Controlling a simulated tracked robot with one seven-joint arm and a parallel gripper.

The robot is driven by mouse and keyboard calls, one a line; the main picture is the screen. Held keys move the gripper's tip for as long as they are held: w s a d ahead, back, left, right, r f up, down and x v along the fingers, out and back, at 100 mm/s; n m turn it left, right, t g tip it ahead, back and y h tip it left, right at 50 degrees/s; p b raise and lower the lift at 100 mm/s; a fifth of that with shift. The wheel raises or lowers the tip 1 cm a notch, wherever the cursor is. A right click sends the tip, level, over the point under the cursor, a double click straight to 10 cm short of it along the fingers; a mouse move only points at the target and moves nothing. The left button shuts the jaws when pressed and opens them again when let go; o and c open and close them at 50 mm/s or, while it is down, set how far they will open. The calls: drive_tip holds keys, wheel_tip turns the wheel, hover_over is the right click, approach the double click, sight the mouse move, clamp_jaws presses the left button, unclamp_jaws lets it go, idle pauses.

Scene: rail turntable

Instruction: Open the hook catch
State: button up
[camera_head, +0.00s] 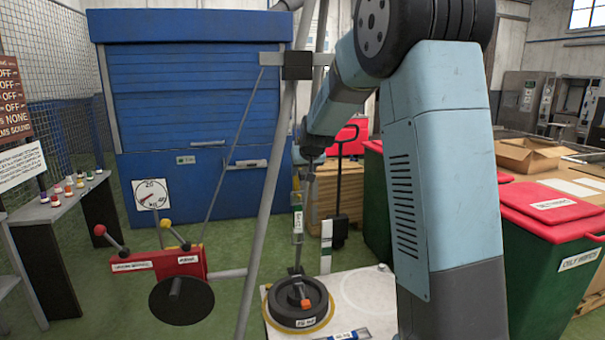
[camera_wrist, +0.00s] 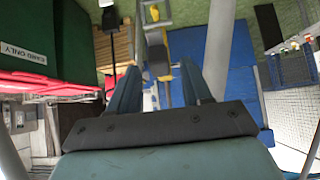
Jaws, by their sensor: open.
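A slim hanging assembly (camera_head: 298,222), with a pale label and a yellowish part, hangs above a black weight disc (camera_head: 296,314) in the head view. The hook catch is too small there to make out clearly. My gripper (camera_head: 311,195) is beside the upper part of this assembly, pointing down. In the wrist view my gripper (camera_wrist: 160,66) is open, its two fingers apart. A grey bar with a yellow piece (camera_wrist: 153,13) lies ahead of the fingertips, and more of it shows between them. I cannot tell whether either finger touches it.
The weight has an orange part on top and sits on a pale plate (camera_head: 366,292). A slanted grey pole (camera_head: 268,190) stands close left. A red lever box (camera_head: 158,264) is further left. Red-lidded green bins (camera_head: 531,270) stand right.

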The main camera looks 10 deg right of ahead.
drive_tip(key=shift+x, duration=1.15)
clamp_jaws()
